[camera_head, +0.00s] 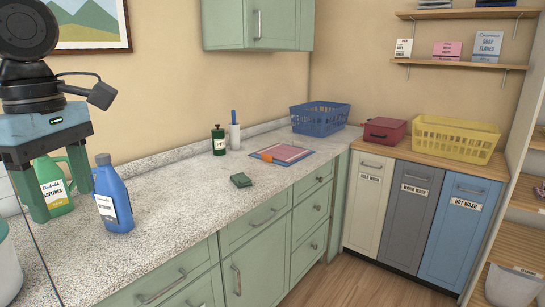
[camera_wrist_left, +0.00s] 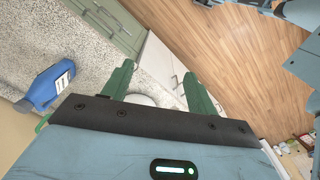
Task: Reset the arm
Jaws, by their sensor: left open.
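My left gripper (camera_head: 62,203) hangs at the left of the head view, with its two green fingers pointing down and spread apart. Nothing is held between them. A green softener bottle (camera_head: 52,186) stands on the counter behind the fingers, partly hidden by them. A blue detergent bottle (camera_head: 113,205) stands just right of the fingers. In the left wrist view the open fingers (camera_wrist_left: 158,69) show with the counter edge, cabinet fronts and wood floor beyond, and the blue bottle (camera_wrist_left: 45,88) lies off to the left. My right gripper is in neither view.
A yellow basket (camera_head: 452,138) and red box (camera_head: 384,131) top the bins. The middle counter front is clear.

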